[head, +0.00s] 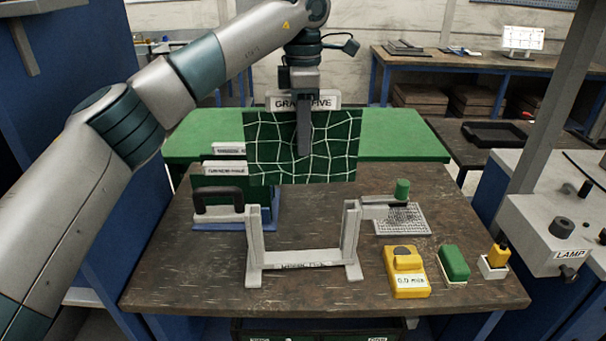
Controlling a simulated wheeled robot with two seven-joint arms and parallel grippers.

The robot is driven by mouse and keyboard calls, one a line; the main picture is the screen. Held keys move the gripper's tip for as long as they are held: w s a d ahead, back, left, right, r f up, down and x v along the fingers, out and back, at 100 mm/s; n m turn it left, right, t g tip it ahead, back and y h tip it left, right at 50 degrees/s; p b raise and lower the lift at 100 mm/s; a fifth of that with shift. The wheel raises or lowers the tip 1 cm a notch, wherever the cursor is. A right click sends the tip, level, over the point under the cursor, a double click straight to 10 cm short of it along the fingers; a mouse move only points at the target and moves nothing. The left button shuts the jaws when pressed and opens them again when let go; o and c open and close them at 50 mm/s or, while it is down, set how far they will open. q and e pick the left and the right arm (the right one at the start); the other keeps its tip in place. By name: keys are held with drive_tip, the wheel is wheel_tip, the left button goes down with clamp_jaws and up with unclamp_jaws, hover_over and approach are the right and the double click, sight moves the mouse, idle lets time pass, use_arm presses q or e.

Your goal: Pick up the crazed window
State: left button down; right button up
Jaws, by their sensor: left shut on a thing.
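A dark green panel (265,150) with a net of white crack-like lines hangs upright above the table. A pale label strip (328,100) at its top edge reads "GRA" and "FIVE", with the middle hidden by my gripper. My left gripper (304,150) comes down from above and is shut on this panel, its finger lying over the panel's face. The panel is clear of the tabletop, above and behind a pale upright stand (300,260). My right gripper is not in view.
A blue-based rack (265,222) with labelled panels and a dark handle stands left. A grid plate (402,220), a yellow meter (405,272), a green block (454,263) and a small yellow-topped item (496,260) sit right. A lamp box (545,225) stands far right. The left front tabletop is bare.

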use_arm(q)
drive_tip(key=shift+r+b, duration=0.3)
drive_tip(key=shift+r, duration=1.8)
drive_tip(key=shift+f, duration=0.1)
